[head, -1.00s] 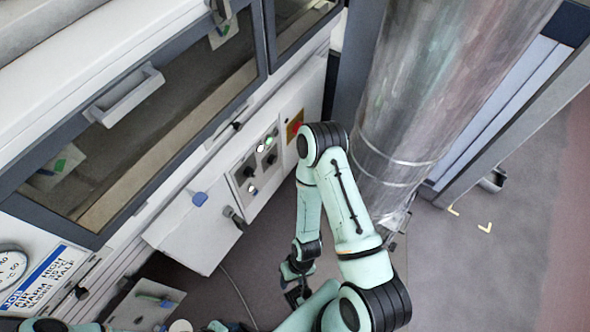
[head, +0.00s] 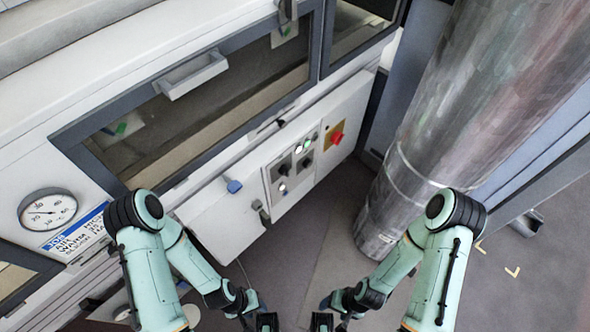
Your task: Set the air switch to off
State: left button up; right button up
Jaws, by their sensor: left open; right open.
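A grey control panel (head: 290,168) with black knobs and small lamps is on the white cabinet front, in the middle of the head view. One black knob (head: 304,162) is on its right side and another (head: 284,169) on its left. Labels are too small to read, so I cannot tell which is the air switch or how it is set. My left gripper (head: 262,314) and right gripper (head: 327,314) are low at the bottom edge, both open and apart from the panel. Their fingertips are partly cut off by the frame.
A red button (head: 337,138) on a yellow plate is right of the panel. A blue knob (head: 234,186) and a dark lever (head: 262,211) are left of it. A round gauge (head: 47,210) and a job card (head: 80,234) are further left. A large metal duct (head: 440,130) stands right.

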aim_at(283, 171)
jog(key=j+u, duration=0.55)
jog(key=u, duration=0.15)
